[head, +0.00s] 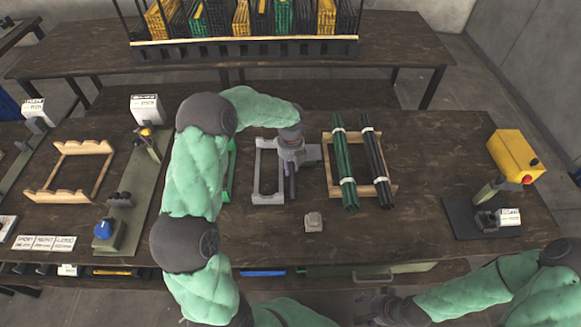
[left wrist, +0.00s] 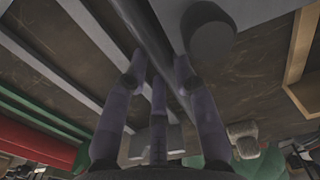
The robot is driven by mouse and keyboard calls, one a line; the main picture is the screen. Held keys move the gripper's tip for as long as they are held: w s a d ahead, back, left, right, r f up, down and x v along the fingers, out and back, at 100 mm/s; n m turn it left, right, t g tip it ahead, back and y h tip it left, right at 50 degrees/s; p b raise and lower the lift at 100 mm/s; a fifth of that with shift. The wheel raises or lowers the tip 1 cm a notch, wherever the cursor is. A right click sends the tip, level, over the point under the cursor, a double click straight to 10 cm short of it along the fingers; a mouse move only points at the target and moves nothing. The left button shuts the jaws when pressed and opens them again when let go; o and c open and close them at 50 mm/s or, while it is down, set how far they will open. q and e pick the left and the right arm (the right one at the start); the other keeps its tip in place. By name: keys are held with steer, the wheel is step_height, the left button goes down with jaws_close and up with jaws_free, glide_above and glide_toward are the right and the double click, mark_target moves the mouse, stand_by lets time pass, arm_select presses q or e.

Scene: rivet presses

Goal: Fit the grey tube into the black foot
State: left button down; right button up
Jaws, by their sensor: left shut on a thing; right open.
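My left gripper (head: 292,168) is over the right side of a grey rack on the table. It is shut on the grey tube (head: 292,188), whose near end shows below the fingers. In the left wrist view the tube (left wrist: 148,30) runs lengthwise between the fingers (left wrist: 160,90). The gripper hides much of the tube in the head view. A dark grey rounded part (left wrist: 207,30) shows beside the tube; I cannot tell whether it is the black foot. I cannot pick out the foot surely elsewhere. My right gripper (head: 380,304) is open and empty by the table's front edge.
The grey rack (head: 267,198) lies left of a wooden rack (head: 331,165) with green and black tubes. A small grey block (head: 313,222) lies in front. A yellow press (head: 515,157) stands right, a green press base (head: 130,215) left. The front right of the table is mostly clear.

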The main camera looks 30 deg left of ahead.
arm_select(q)
steer(key=shift+f, duration=0.15)
steer(key=c, duration=1.3)
jaws_free()
steer(key=shift+o, duration=0.2)
